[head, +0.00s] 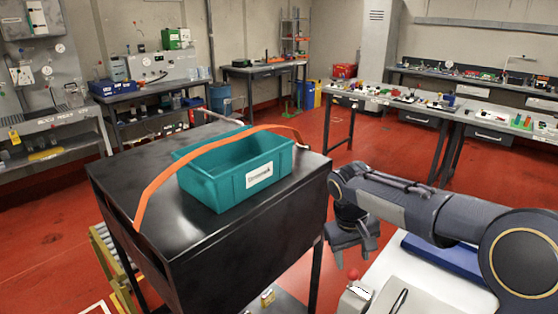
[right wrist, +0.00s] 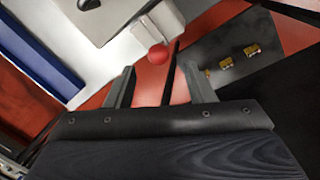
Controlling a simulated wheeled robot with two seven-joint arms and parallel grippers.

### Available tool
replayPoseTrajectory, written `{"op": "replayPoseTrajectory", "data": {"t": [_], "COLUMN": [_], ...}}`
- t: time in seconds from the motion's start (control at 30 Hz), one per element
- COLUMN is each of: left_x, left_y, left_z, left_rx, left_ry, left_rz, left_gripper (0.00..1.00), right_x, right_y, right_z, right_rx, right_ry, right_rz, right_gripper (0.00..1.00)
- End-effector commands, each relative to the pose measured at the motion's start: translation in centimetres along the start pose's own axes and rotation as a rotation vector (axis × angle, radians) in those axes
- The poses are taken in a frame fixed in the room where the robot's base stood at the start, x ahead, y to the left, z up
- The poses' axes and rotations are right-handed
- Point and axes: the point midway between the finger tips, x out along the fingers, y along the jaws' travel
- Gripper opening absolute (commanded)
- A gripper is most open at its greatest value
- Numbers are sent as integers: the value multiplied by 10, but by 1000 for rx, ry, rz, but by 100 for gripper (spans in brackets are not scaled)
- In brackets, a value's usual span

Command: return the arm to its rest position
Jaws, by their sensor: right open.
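My right arm (head: 420,205) comes in from the right in the head view. My right gripper (head: 352,250) hangs pointing down, just right of the black cabinet (head: 225,245) and beside the edge of a white surface. In the right wrist view its two fingers (right wrist: 162,88) are spread apart with nothing between them. A red ball-like thing (right wrist: 158,54) shows beyond the fingertips; it also shows in the head view (head: 353,274), below the gripper. My left gripper is not in view.
A teal bin (head: 215,187) with a white label stands on the black cabinet, with an orange strap arching over it. A blue flat object (head: 445,255) lies on the white surface at right. Small brass-coloured pieces (right wrist: 252,49) lie below the cabinet. Red floor is open behind.

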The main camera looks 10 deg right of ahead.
Motion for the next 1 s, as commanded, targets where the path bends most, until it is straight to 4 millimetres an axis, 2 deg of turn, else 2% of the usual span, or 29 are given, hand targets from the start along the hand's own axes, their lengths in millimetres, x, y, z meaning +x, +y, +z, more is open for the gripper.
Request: {"op": "replayPoseTrajectory", "data": {"t": [0.17,0.23,0.4,0.5,0.6,0.7,1.0], "left_x": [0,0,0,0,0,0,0], "left_y": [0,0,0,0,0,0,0], "left_z": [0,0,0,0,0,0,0], "left_rx": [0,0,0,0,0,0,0], "left_ry": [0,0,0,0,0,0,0], "left_rz": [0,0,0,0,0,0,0], "left_gripper": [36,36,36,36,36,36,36], "right_x": [-19,-24,-29,-24,-18,-12,-6], "right_y": [10,9,-9,-25,-40,-51,-59], "right_z": [58,90,162,196,220,234,242], "right_rx": [56,85,165,213,253,281,301], "right_ry": [77,124,255,330,392,435,462], "right_rz": [-132,-202,-351,-416,-462,-489,-507], "right_gripper": [49,49,49,49,49,49,49]}}
